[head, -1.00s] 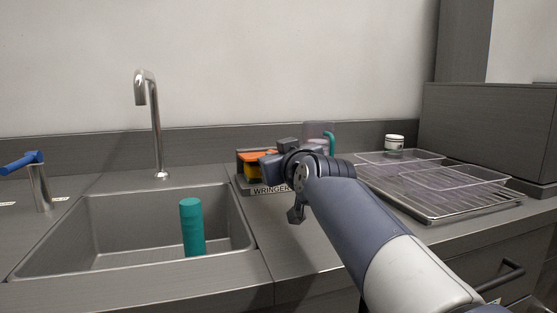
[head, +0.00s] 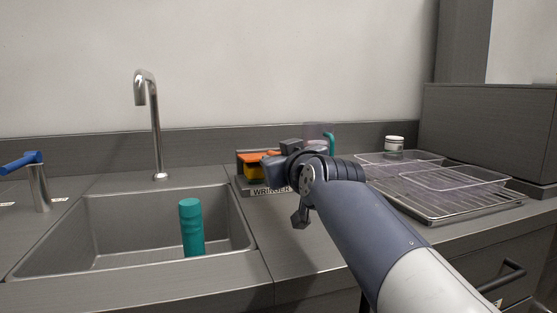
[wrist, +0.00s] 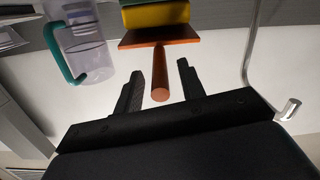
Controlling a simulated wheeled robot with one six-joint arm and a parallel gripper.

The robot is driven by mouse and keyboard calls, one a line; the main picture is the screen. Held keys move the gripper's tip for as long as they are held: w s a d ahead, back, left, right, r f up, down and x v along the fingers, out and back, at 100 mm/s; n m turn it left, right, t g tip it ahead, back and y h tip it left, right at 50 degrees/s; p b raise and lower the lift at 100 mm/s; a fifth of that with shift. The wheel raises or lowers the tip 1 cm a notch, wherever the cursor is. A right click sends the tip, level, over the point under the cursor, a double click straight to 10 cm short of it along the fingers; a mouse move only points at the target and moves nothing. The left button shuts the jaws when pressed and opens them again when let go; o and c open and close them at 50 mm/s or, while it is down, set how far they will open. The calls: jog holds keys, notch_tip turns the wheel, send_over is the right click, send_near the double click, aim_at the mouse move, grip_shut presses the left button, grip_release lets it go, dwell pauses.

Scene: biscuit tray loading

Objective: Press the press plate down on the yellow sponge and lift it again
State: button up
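The press plate (head: 255,157) is orange and lies flat over the yellow sponge (head: 252,172) in the dark holder labelled WRINGER. In the wrist view, which looks upside down, the plate (wrist: 158,42) is against the yellow sponge (wrist: 157,15), and its round handle (wrist: 160,88) points toward me. A dark green layer shows beyond the yellow. My gripper (wrist: 158,68) is open, with one finger on each side of the handle and visible gaps to it. In the head view my gripper (head: 272,168) is at the holder's right, partly hiding the sponge and holder.
A clear jug with a teal handle (head: 331,144) stands just behind my wrist. The sink (head: 120,262) with a teal bottle (head: 191,228) is on the left, below the tap (head: 155,120). Wire racks (head: 450,198) and a white-lidded jar (head: 394,143) are on the right.

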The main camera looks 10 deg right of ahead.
jog(key=b+v, duration=0.1)
jog(key=v, duration=0.8)
jog(key=shift+b, duration=0.4)
jog(key=shift+w, duration=0.1)
